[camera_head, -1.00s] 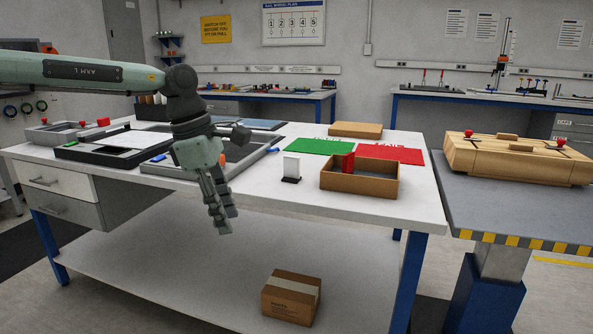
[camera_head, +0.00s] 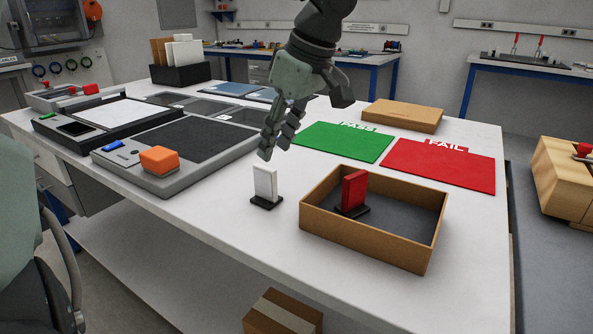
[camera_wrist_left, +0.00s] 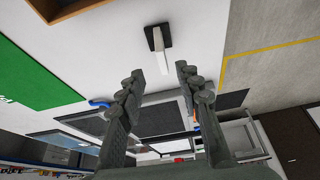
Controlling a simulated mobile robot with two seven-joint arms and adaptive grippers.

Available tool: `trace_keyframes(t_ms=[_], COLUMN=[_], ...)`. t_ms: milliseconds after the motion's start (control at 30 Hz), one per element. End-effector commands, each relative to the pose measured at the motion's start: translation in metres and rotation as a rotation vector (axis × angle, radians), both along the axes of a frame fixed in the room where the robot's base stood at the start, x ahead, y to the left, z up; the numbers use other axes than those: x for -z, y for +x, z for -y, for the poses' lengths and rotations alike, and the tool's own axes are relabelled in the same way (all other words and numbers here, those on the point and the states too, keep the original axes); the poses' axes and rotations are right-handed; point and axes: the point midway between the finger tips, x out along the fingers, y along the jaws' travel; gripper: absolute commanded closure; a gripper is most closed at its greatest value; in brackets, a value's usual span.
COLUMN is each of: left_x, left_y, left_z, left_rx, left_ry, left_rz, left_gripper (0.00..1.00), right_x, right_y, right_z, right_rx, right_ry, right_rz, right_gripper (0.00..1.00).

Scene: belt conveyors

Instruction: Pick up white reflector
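The white reflector (camera_head: 265,184) stands upright on a small black base on the white table, left of the cardboard box. In the left wrist view the white reflector (camera_wrist_left: 160,50) shows beyond and between the fingertips. My left gripper (camera_head: 275,143) is above and just behind the reflector, pointing down. Its fingers are apart and empty in the left wrist view (camera_wrist_left: 160,75), and it does not touch the reflector. My right gripper is not seen; the dark curved part at the lower left edge is not clear.
An open cardboard box (camera_head: 425,258) holds a red reflector (camera_head: 354,190). Green PASS (camera_head: 345,143) and red FAIL (camera_head: 440,166) mats lie behind. A grey device (camera_head: 125,173) with an orange block (camera_head: 159,160) is at left. The table's front edge is close to the reflector.

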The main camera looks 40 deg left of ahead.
Motion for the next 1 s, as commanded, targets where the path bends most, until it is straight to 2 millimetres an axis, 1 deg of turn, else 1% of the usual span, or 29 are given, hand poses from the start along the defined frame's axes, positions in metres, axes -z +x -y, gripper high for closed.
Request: trace_keyframes(t_ms=[67,167,433,500,600,700,967,1000], left_x=[0.001,0.007,0.036,0.046,0.060,0.069,0.072,0.072], left_y=[0.000,-0.001,-0.005,-0.008,-0.010,-0.010,-0.009,-0.009], left_z=[0.000,-0.003,-0.015,-0.019,-0.025,-0.029,-0.030,-0.030], left_rx=[0.001,0.000,0.001,-0.001,-0.001,-0.001,0.000,0.000], left_ry=[0.001,0.001,-0.001,-0.002,-0.001,-0.001,0.000,0.000], left_rz=[0.000,-0.002,-0.003,-0.004,-0.004,-0.002,0.000,0.000], left_gripper=[0.66,0.66,0.66,0.66,0.66,0.66,0.66,0.68], right_x=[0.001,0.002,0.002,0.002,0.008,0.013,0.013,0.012], right_y=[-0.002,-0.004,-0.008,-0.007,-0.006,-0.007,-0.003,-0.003], right_z=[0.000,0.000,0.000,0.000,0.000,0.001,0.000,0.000], right_rx=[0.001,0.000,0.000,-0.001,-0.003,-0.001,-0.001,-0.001], right_ry=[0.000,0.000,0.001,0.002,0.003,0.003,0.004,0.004], right_rz=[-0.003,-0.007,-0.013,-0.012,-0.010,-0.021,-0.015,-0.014], right_gripper=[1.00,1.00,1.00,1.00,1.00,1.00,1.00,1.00])
